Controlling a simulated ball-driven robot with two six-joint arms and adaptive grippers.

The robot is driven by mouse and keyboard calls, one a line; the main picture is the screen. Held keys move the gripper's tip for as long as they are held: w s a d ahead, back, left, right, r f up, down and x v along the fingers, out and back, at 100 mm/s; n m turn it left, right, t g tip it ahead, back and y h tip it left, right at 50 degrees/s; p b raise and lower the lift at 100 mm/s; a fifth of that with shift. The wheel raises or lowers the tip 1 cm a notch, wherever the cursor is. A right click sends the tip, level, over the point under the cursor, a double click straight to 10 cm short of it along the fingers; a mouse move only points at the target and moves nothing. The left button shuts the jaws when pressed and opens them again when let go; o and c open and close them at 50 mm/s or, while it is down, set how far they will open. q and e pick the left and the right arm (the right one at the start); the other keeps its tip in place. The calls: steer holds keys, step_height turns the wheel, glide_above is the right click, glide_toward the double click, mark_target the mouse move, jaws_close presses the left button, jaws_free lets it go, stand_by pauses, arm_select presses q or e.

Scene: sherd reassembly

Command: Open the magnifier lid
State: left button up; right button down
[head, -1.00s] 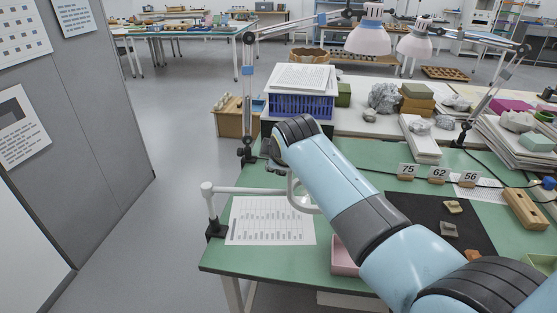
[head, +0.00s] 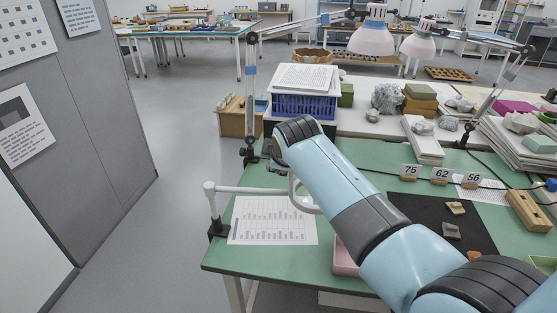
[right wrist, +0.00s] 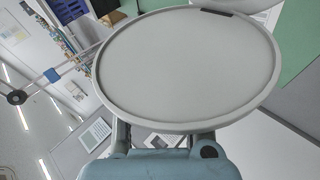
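The magnifier's white arm (head: 250,190) is clamped at the left edge of the green table. Part of its pale rim (head: 297,192) shows beside my right arm, which hides the rest. In the right wrist view a round, light grey lid (right wrist: 187,68) with a raised rim fills the middle, very close to the camera. A dark tab sits on its upper edge, beside another pale curved edge. Parts of my right gripper show below the lid, but its fingertips are hidden behind it. In the head view that gripper is mostly hidden behind my arm. My left gripper is out of view.
A printed sheet (head: 272,221) lies below the magnifier arm. A pink tray (head: 344,258) is partly behind my right arm. A black mat (head: 425,209) holds sherds, near number blocks (head: 440,176). A blue crate (head: 303,106) and lamps (head: 372,38) stand behind.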

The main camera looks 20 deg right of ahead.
steer(key=shift+w+a+r, duration=0.25)
steer(key=shift+w+r, duration=0.05)
steer(key=shift+r, duration=0.2)
steer(key=c, duration=1.4)
jaws_free()
steer(key=shift+s+a, duration=0.1)
steer(key=shift+a, duration=0.05)
steer(key=shift+o, duration=1.8)
steer(key=shift+s+d+f, duration=0.1)
steer(key=shift+d+f, duration=0.1)
steer(key=shift+f, duration=0.05)
steer(key=shift+r, duration=0.15)
step_height(320, 180, up, 10)
